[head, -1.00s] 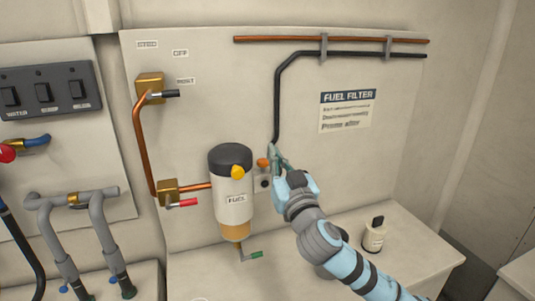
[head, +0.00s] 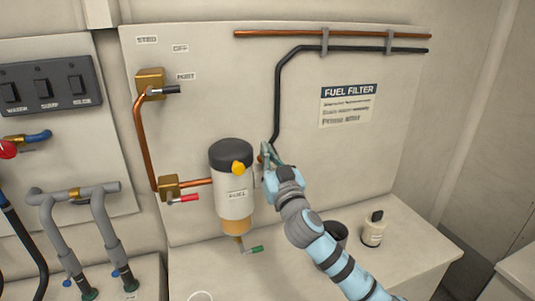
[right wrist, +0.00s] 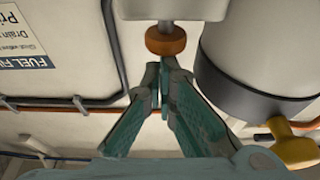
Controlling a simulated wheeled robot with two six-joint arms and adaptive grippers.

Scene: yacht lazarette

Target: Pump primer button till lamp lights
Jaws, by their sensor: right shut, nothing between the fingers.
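The orange primer button (right wrist: 166,40) is a small round knob on a short stem under a pale housing (right wrist: 172,8) in the right wrist view. My right gripper (right wrist: 160,70) is shut and empty, its fingertips close to the button with a small gap apparent in that view. In the head view the right gripper (head: 267,148) is beside the fuel filter (head: 234,205) and covers most of the button and housing. I cannot make out a lit lamp. My left gripper is not in view.
A yellow knob (head: 238,168) is on the filter, and a green-handled drain (head: 252,249) is below. A red-handled valve (head: 182,199) is to the left. A bottle (head: 374,229) and a dark cup (head: 335,233) stand on the bench (head: 405,262).

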